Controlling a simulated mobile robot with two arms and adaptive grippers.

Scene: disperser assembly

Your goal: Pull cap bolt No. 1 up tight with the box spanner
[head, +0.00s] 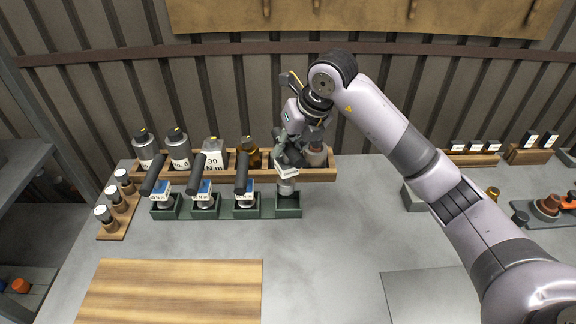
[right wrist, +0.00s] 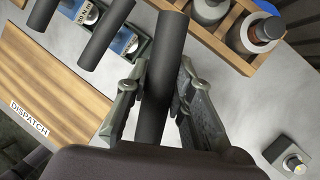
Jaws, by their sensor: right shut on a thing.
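My right gripper (head: 289,158) is at the rightmost green holder (head: 289,207) of the tool row. It is shut on the black handle of a tool, likely the box spanner (head: 287,187), whose pale label and metal lower part show below the jaws. The tool's foot is in or just over the holder; I cannot tell which. In the right wrist view the black handle (right wrist: 172,45) runs between the two fingers (right wrist: 160,90). Three similar black-handled tools (head: 200,180) stand in holders to the left. I cannot make out cap bolt No. 1. My left gripper is out of view.
Behind the tools a wooden rack (head: 318,174) holds several bottles, close to my gripper. A wooden board (head: 170,290) lies at the front left, marked DISPATCH in the wrist view. A dark tray with a brown part (head: 547,206) is at far right. The bench middle (head: 340,240) is clear.

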